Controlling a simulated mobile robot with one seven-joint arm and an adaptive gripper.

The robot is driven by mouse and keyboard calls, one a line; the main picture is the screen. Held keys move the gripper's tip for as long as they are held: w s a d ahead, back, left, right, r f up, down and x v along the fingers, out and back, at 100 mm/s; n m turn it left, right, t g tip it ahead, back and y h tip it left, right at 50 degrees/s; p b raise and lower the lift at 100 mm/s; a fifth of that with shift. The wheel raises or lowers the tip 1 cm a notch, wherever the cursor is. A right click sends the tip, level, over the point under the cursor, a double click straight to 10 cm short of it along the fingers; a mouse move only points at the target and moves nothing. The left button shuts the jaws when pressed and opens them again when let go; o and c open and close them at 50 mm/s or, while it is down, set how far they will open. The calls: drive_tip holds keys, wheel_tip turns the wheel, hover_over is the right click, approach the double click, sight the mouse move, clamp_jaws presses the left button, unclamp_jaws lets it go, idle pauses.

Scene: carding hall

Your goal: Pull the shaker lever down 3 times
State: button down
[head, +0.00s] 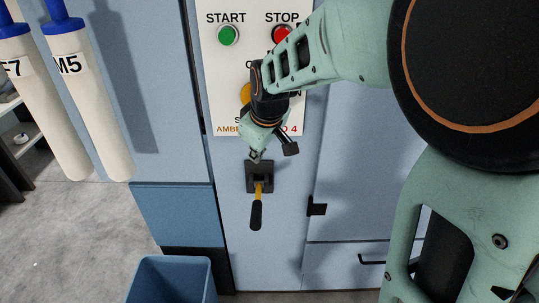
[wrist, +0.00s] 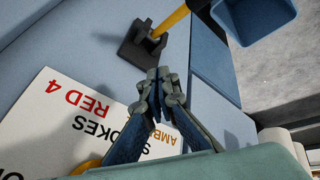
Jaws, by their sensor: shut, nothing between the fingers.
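The shaker lever is a yellow shaft with a black grip (head: 256,215), set in a black bracket (head: 260,176) on the blue machine front below the sign. Its grip points down in the head view. In the wrist view the bracket (wrist: 140,48) and the yellow shaft (wrist: 172,21) show, but the grip is cut off at the top edge. My gripper (head: 256,156) is shut and empty just above the bracket, apart from the lever grip. In the wrist view its closed fingertips (wrist: 158,74) are close to the bracket; whether they touch it I cannot tell.
A white panel (head: 213,60) with a green START button (head: 228,34), a red STOP button (head: 281,35) and a partly hidden yellow button (head: 243,95) is behind my arm. A blue bin (head: 170,268) stands below left. A black latch (head: 317,206) juts out right of the lever.

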idle(0.5)
drive_tip(key=b, duration=0.5)
hover_over(257, 198)
drive_tip(key=f, duration=0.7)
drive_tip(key=shift+w, duration=0.4)
drive_tip(key=shift+s+f+b, duration=0.3)
drive_tip(key=shift+f+b, duration=0.3)
drive_tip(key=shift+b, duration=0.1)
drive_tip(key=shift+f, duration=0.1)
drive_tip(key=shift+s+f+b, duration=0.15)
drive_tip(key=shift+f+b, duration=0.1)
drive_tip(key=shift+b, duration=0.15)
